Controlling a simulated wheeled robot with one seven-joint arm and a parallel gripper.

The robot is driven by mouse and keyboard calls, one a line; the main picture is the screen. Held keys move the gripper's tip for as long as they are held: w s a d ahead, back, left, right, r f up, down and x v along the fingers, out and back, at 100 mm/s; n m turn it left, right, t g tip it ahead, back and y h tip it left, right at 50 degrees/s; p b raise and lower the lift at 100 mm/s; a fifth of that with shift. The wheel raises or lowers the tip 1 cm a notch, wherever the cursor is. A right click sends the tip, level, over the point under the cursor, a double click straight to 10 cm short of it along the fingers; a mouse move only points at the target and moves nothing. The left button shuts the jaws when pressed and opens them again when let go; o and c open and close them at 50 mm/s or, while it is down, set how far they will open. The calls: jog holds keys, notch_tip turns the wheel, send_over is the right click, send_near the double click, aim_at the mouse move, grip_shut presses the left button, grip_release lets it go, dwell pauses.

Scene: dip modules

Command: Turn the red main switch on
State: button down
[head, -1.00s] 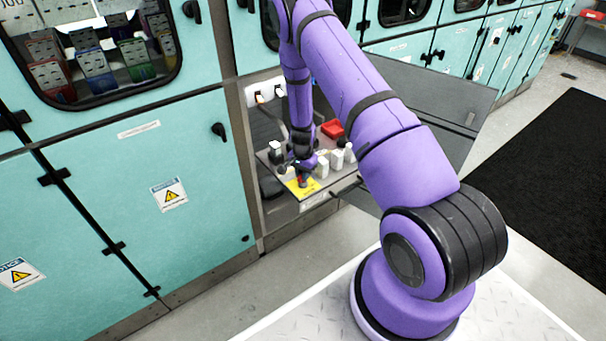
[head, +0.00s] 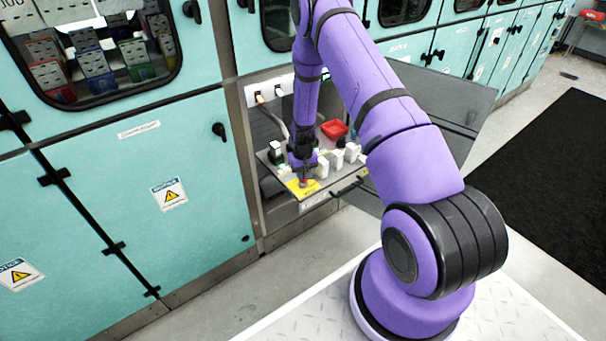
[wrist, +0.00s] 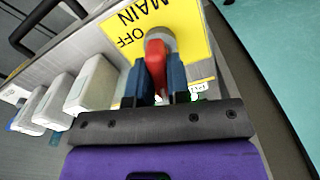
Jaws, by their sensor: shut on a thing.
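The red main switch (wrist: 156,60) sits on a yellow plate (wrist: 185,22) lettered MAIN and OFF in the wrist view. My gripper (wrist: 155,82) has its two blue fingers on either side of the red handle and is shut on it. The handle's turned position against the plate's lettering is hard to tell. In the head view the yellow plate (head: 297,187) lies at the front left of the pulled-out panel, with my gripper (head: 303,180) coming down over it. The gripper partly hides the switch there.
White modules (wrist: 92,84) stand in a row beside the switch. A red block (head: 334,129) and a black part with a white top (head: 276,150) are on the panel. A dark open door (head: 440,105) stands right of the panel. Teal cabinets (head: 140,200) flank it on the left.

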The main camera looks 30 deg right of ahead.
jog(key=shift+n, duration=1.4)
jog(key=c, duration=1.1)
grip_release()
jog(key=shift+r, duration=0.1)
notch_tip(320, 180, up, 11)
jog(key=shift+f, duration=0.2)
